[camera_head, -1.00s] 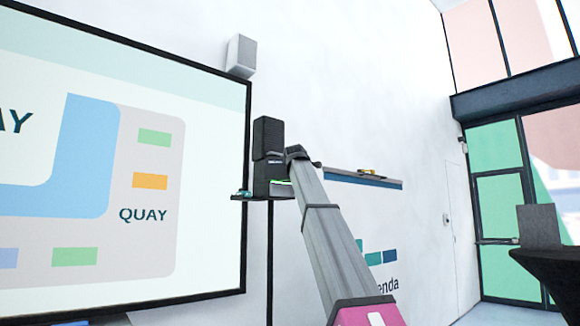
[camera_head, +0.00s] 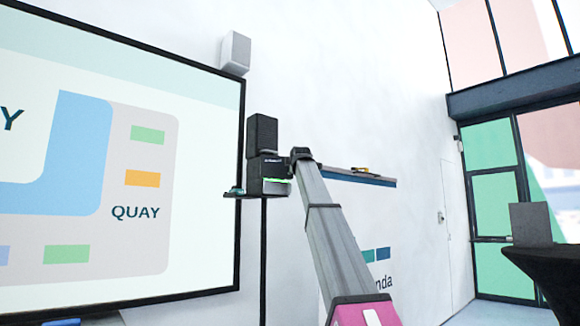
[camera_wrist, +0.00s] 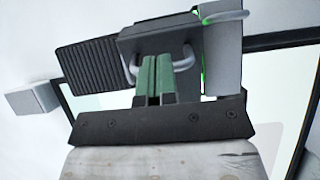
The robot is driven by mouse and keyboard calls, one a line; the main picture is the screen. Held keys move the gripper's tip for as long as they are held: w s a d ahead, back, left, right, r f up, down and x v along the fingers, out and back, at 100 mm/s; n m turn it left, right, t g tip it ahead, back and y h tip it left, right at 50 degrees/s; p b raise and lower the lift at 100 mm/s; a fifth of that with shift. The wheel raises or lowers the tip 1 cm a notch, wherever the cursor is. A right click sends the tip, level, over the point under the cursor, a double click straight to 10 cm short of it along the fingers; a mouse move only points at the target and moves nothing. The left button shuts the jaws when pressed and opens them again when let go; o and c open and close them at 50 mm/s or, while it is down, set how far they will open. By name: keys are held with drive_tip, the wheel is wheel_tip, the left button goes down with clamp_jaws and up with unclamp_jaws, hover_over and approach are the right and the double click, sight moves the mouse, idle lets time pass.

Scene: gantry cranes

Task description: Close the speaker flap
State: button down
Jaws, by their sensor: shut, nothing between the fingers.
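The speaker is a dark stack on a stand: a black upper box (camera_head: 262,133) over a lower unit (camera_head: 266,167). A pale grey panel, apparently the flap (camera_head: 281,188), shows on the lower unit's right side with a green glow along its edge. In the wrist view the flap (camera_wrist: 224,58) stands at the right of the dark box (camera_wrist: 150,36), with green light between them. A grey loop handle (camera_wrist: 226,15) is at its far end. My gripper (camera_wrist: 154,75) is shut and empty, its green fingers in front of the dark box; whether they touch it is unclear.
A large screen (camera_head: 110,180) hangs left of the stand. A small shelf (camera_head: 240,195) carries the speaker. A wall ledge (camera_head: 358,178) lies right of my arm, and a dark table (camera_head: 555,265) stands at far right. A white wall speaker (camera_head: 235,52) hangs above.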

drive_tip(key=w+d, duration=0.2)
drive_tip(key=w, duration=0.6)
idle(0.7)
